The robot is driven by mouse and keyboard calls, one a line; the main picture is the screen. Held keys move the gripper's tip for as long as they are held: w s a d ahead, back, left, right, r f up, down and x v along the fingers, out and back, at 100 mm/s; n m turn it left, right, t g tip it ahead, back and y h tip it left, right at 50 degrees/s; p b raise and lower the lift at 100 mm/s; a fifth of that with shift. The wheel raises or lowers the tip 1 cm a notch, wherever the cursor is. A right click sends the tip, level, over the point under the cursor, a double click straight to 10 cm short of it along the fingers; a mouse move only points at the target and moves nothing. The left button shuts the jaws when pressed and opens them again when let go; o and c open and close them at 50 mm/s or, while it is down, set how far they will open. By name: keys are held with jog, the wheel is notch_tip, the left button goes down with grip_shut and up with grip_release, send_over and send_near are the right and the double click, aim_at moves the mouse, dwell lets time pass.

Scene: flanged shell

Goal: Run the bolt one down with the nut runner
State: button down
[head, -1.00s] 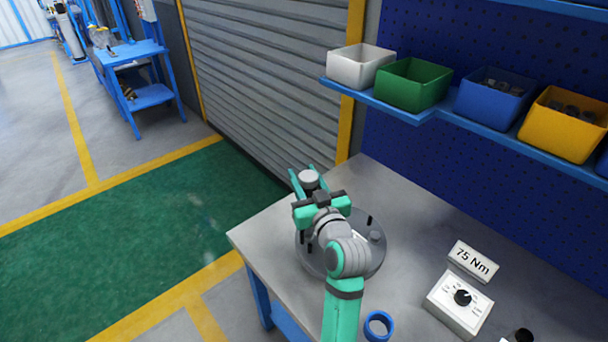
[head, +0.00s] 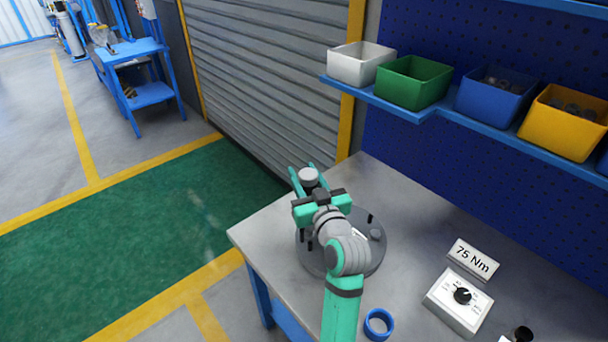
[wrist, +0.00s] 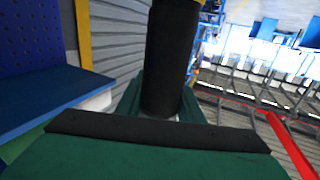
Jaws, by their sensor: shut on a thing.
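My gripper (head: 305,182) is shut on the nut runner, whose grey round top (head: 308,175) shows between the fingers in the head view. In the wrist view the nut runner is a thick black cylinder (wrist: 170,65) between the green fingers. The grey round flanged shell (head: 374,262) sits on the bench below and partly behind my arm. A dark upright bolt (head: 370,218) stands at its far right rim, and other dark bolts show at its left side. The gripper is over the shell's far left side. My arm and gripper hide much of the shell, and the nut runner's lower end is hidden.
A 75 Nm sign (head: 473,261) and a white dial box (head: 458,302) stand on the bench (head: 420,235) at right. A blue ring (head: 378,324) lies near the front. A shelf (head: 440,112) with bins runs along the back. The bench's left corner is clear.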

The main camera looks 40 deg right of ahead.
aim_at(304, 169)
jog(key=shift+f, duration=1.25)
dwell(0.4)
jog(key=shift+a+n+t+y, duration=0.25)
jog(key=shift+n+y, duration=0.55)
jog(key=shift+y, duration=0.4)
jog(key=shift+n+y, duration=0.3)
jog(key=shift+y, duration=0.2)
jog(key=shift+f, duration=0.3)
dwell(0.4)
jog(key=shift+d+r, duration=0.1)
jog(key=shift+r, duration=0.05)
jog(key=shift+r, duration=2.95)
jog(key=shift+w, duration=0.1)
